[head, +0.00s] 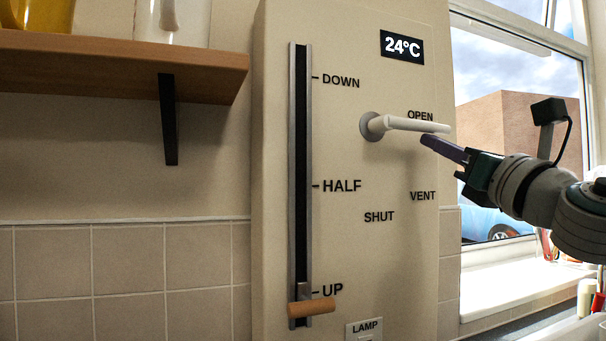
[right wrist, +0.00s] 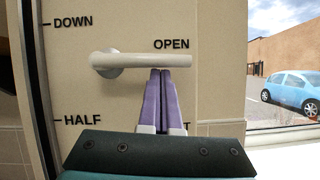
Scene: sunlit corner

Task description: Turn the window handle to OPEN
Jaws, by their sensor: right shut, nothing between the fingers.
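The white window handle (head: 412,124) is mounted on a beige panel (head: 400,270), and its lever points right, roughly level, just under the word OPEN (head: 420,115). The words VENT (head: 423,196) and SHUT (head: 379,216) are lower on the panel. The handle also shows in the right wrist view (right wrist: 150,60). My right gripper (head: 426,139) has its purple fingers shut together and empty. In the right wrist view its fingertips (right wrist: 161,73) are just under the lever; I cannot tell whether they touch it. My left gripper is not in view.
A vertical slider track (head: 300,160) with a wooden knob (head: 312,307) at UP stands left of the handle. A wooden shelf (head: 120,68) is at upper left. The window (head: 520,90) and its white sill (head: 510,290) are on the right. A LAMP plate (head: 364,329) is low on the panel.

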